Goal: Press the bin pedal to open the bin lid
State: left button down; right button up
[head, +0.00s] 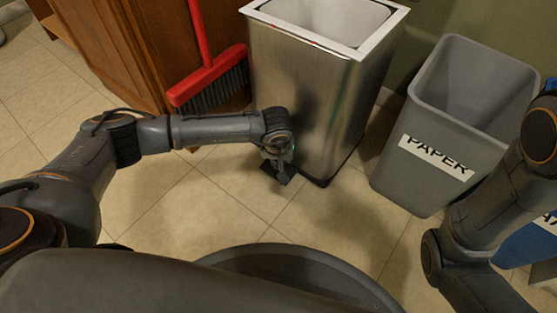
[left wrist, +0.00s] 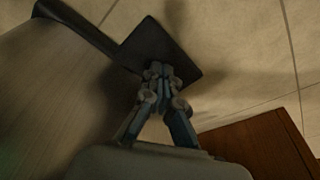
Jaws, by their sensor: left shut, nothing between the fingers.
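The metal bin (head: 290,85) stands upright at the top middle of the head view. Its white rim (head: 325,45) frames a grey interior, and I see no raised lid in the picture. The black pedal (head: 268,172) sticks out low at the bin's front. In the left wrist view the pedal (left wrist: 148,42) is a flat dark plate on an arm beside the bin wall. My left gripper (head: 283,158) is shut and empty. In the left wrist view its fingertips (left wrist: 158,72) overlap the pedal and look to be at its surface. My right gripper is out of view.
A grey bin labelled PAPER (head: 420,110) stands right of the metal bin, with a blue bin (head: 530,243) partly showing farther right. A red broom (head: 208,80) leans by a wooden cabinet (head: 125,50) on the left. Tiled floor (head: 185,205) is clear in front.

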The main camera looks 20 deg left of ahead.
pick_arm(q)
jog(key=shift+r, duration=0.1)
dwell(0.4)
notch_tip(320, 180, up, 10)
jog(key=p, duration=0.8)
dwell(0.3)
